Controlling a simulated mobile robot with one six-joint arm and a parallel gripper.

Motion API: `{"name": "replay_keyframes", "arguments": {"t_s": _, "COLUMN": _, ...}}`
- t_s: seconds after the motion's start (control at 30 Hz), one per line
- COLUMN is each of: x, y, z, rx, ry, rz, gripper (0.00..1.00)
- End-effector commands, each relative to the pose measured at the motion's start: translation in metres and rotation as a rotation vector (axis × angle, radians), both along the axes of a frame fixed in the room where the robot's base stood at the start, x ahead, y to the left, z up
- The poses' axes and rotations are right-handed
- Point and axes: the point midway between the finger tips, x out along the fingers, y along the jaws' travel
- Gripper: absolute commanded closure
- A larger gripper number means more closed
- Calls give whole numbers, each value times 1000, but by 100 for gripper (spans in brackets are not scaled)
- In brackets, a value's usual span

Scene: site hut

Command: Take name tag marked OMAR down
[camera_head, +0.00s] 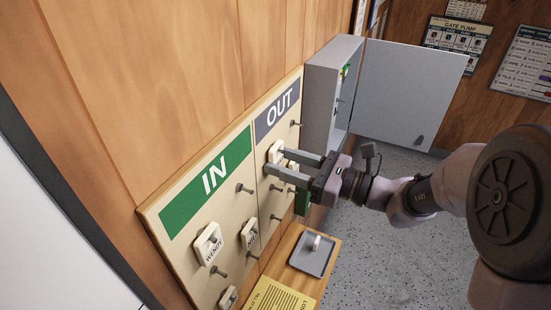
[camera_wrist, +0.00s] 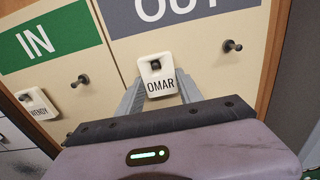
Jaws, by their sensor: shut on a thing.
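The name tag marked OMAR (camera_wrist: 159,80) is a white tag with a hole, on the OUT side of the board, with a peg showing in its hole in the wrist view. In the head view the tag (camera_head: 275,152) is partly hidden by my fingers. My gripper (camera_head: 277,168) reaches in from the right, and its two fingers are shut on the tag, one at each side. It also shows in the wrist view (camera_wrist: 158,92). The cream board (camera_head: 223,207) has a green IN header (camera_head: 212,177) and a grey OUT header (camera_head: 279,104).
A WENDY tag (camera_head: 208,244) and other tags hang on the IN side. Bare pegs stick out nearby. An open grey cabinet (camera_head: 318,100) with its door (camera_head: 408,85) stands beyond the board. A grey tray (camera_head: 312,262) lies on the wooden ledge below, beside a yellow sheet (camera_head: 277,297).

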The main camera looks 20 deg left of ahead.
Motion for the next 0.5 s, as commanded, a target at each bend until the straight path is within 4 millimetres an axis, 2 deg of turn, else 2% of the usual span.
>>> {"name": "replay_keyframes", "arguments": {"t_s": 0.37, "x": 0, "y": 0, "z": 4, "rx": 0, "ry": 0, "rz": 0, "gripper": 87}}
{"name": "replay_keyframes", "arguments": {"t_s": 0.5, "x": 0, "y": -6, "z": 4, "rx": 0, "ry": 0, "rz": -2, "gripper": 87}}
